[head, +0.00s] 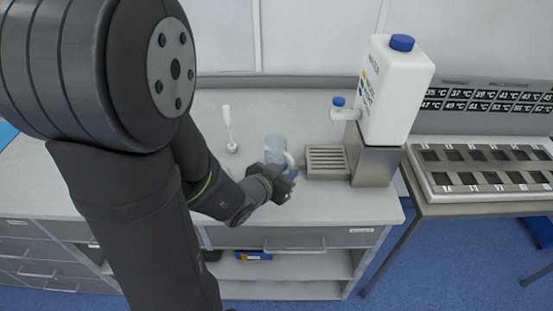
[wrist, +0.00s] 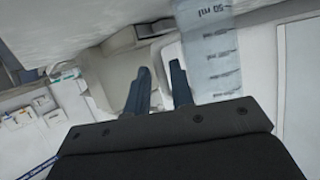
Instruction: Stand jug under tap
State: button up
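The clear jug (head: 275,147), with a white handle (head: 290,161), is upright near the middle of the counter, left of the drip tray (head: 327,161). My gripper (head: 290,176) is at the handle side of the jug. In the wrist view, the jug (wrist: 210,55) shows its printed scale, right of my gripper's fingers (wrist: 160,88). The fingers are apart with the white handle between them; whether they press on it is unclear. The tap (head: 344,112) sticks out left from the white water container (head: 395,90), above the drip tray. The jug's base is partly hidden.
A white long-handled tool (head: 229,130) stands on the counter left of the jug. A metal stand (head: 375,166) bears the water container. A rack with dark slots (head: 485,168) is on a separate table at right. The counter between jug and drip tray is a narrow gap.

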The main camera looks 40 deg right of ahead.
jog(key=shift+x, duration=2.4)
jog(key=shift+a+f, duration=0.1)
jog(key=shift+f, duration=0.05)
grip_shut()
